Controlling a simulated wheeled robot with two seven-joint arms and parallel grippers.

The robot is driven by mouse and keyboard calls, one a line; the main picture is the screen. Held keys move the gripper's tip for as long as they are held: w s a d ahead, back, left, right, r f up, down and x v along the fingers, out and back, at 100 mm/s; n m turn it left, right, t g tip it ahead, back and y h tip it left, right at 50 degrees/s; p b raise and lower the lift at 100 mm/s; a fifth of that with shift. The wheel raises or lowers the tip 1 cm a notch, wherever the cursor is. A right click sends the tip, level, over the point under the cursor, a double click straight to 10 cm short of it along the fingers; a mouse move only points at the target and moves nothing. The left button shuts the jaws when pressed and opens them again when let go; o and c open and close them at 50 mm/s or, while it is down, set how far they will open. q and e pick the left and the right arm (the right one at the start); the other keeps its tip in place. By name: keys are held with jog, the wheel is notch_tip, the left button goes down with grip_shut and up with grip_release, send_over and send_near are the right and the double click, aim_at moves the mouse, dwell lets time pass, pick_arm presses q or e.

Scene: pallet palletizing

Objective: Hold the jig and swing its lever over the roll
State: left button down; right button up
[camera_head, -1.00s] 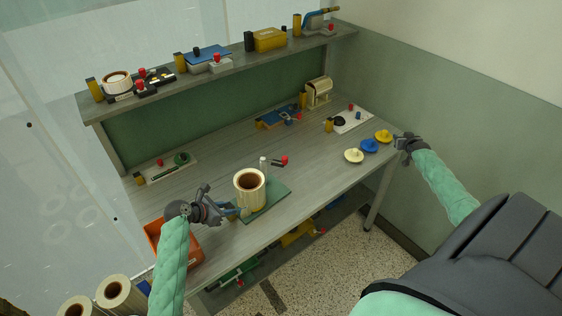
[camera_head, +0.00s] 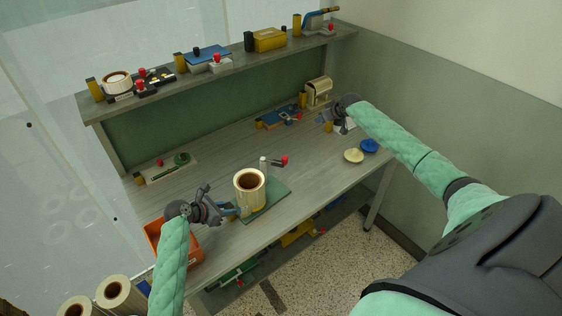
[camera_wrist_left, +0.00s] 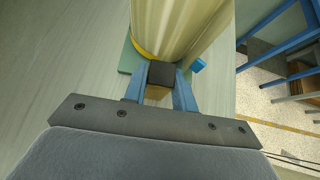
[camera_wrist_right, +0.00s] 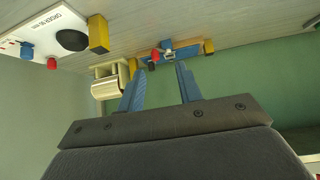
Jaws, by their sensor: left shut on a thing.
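The jig has a green base plate (camera_head: 274,199) on the bench. The cream roll (camera_head: 249,196) stands upright on it and fills much of the left wrist view (camera_wrist_left: 180,28). The red-knobbed lever (camera_head: 282,161) sits on a pale post behind the roll and points right, away from the roll. My left gripper (camera_head: 232,211) is at the jig's left side. In the left wrist view, its blue fingers (camera_wrist_left: 160,84) are shut on a dark-topped block of the jig, just beside the roll. My right gripper (camera_head: 328,117) is open and empty over the bench's back right; its spread fingers show in the right wrist view (camera_wrist_right: 161,84).
A cream dispenser (camera_head: 318,92) and a white panel with a black knob (camera_wrist_right: 50,35) are near my right gripper. Cream and blue discs (camera_head: 369,146) lie at the bench's right edge. An orange bin (camera_head: 190,249) hangs below my left gripper.

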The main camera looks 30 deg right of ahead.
jog(key=a+r+n+g+y, duration=0.1)
jog(key=a+r+n+g, duration=0.15)
jog(key=a, duration=0.75)
notch_tip(320, 180, up, 6)
jog(key=n+g+h, duration=0.1)
jog(key=n+g, duration=0.4)
jog(key=g, duration=0.2)
send_over(285, 158)
jog(key=shift+w+d+f+t, duration=0.1)
jog(key=shift+w+f+t, duration=0.05)
jog(key=shift+f+t, duration=0.1)
jog(key=shift+f, duration=3.45)
grip_shut()
